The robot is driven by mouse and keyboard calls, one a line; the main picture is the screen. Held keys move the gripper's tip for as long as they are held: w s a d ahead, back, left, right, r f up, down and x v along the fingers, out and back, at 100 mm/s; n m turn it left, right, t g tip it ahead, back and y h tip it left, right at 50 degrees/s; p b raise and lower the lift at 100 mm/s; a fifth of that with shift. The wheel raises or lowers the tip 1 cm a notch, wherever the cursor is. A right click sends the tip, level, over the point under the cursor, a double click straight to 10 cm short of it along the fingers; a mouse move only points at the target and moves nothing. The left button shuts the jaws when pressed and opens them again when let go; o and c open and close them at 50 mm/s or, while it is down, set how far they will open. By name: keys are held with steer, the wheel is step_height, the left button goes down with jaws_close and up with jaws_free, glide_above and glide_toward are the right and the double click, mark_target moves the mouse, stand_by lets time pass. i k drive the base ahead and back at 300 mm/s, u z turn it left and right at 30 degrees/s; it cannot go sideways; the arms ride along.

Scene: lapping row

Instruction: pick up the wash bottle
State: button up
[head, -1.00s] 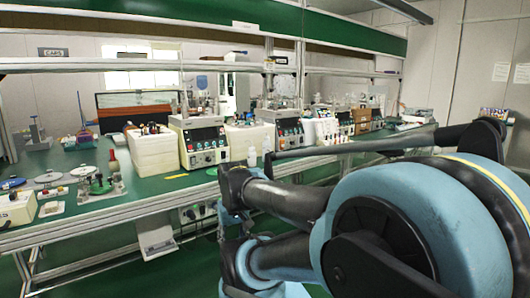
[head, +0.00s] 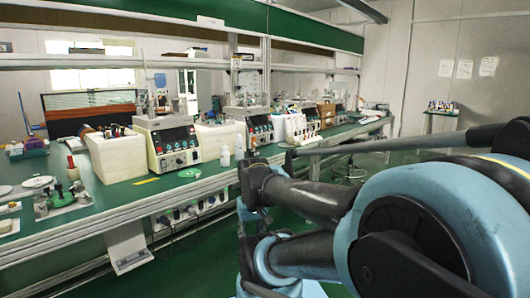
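Two small pale bottles stand upright near the front edge of the green bench (head: 205,180), in the middle of the head view. The nearer white bottle (head: 225,157) is just right of a control box, and the other bottle (head: 239,147) is right behind it. Either could be the wash bottle; they are too small to tell. A red-topped item (head: 72,168) stands further left on the bench. My arm fills the right side and reaches to just in front of the bench, right of the bottles. My gripper cannot be made out.
A cream tub (head: 118,157) and a control box with a dark panel (head: 172,147) stand left of the bottles. More instruments line the bench to the right. A green disc (head: 190,173) lies near the front edge. Shelves (head: 120,62) run above. Green floor is open in front.

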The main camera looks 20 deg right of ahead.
mark_target(240, 142)
steer(key=z, duration=2.75)
steer(key=k, duration=0.65)
steer(key=u, duration=1.45)
steer(key=i, duration=1)
